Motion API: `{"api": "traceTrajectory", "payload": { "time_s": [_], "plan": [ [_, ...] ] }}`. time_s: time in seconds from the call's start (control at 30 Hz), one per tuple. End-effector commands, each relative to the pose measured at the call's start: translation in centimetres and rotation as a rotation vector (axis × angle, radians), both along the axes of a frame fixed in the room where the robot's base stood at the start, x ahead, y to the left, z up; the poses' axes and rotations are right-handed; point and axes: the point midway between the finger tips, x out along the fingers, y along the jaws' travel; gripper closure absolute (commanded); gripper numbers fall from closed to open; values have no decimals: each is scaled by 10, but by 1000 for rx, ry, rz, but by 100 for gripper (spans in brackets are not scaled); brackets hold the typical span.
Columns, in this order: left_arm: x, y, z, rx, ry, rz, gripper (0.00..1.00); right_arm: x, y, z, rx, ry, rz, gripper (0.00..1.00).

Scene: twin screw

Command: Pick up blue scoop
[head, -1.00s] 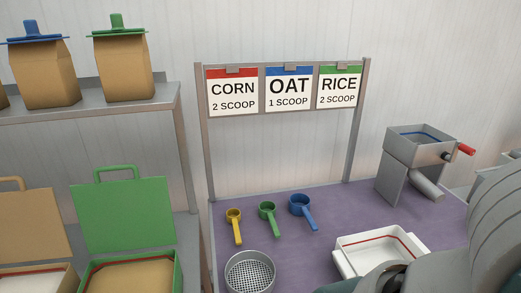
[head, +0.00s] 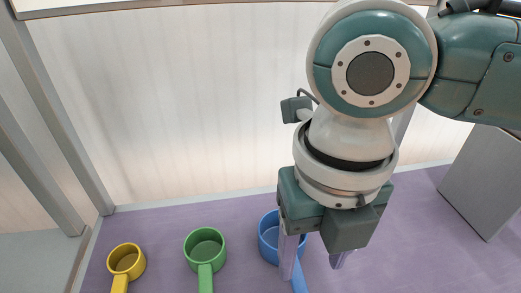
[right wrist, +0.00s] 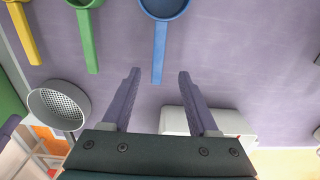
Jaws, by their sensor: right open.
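The blue scoop (head: 268,236) lies on the purple mat, partly hidden behind my right gripper (head: 312,262) in the head view. In the right wrist view the blue scoop (right wrist: 159,45) has its cup at the top edge and its handle pointing down toward the gap between the fingers. The fingers do not hold the scoop.
A green scoop (head: 205,245) and a yellow scoop (head: 126,260) lie to the left of the blue one. The purple mat (right wrist: 250,60) is clear at right.

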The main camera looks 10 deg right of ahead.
Motion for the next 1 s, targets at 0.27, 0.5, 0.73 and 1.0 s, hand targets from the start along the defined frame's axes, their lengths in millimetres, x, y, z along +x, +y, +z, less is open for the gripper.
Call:
{"api": "traceTrajectory", "payload": {
  "time_s": [0.27, 0.5, 0.73, 1.0],
  "plan": [
    [-4, 3, -7, 9, 11, -5, 50, 0, 0, -38, 0, 2, -1, 40],
    [-4, 4, -11, 14, 10, -7, 50, 0, 0, -69, -1, 3, -2, 40],
    [-3, 4, -15, 13, 8, -7, 50, 1, 0, -92, 0, -1, -1, 40],
    [-2, 3, -15, 13, 5, -6, 50, 1, 0, -92, 1, -1, -1, 48]
  ]
}}
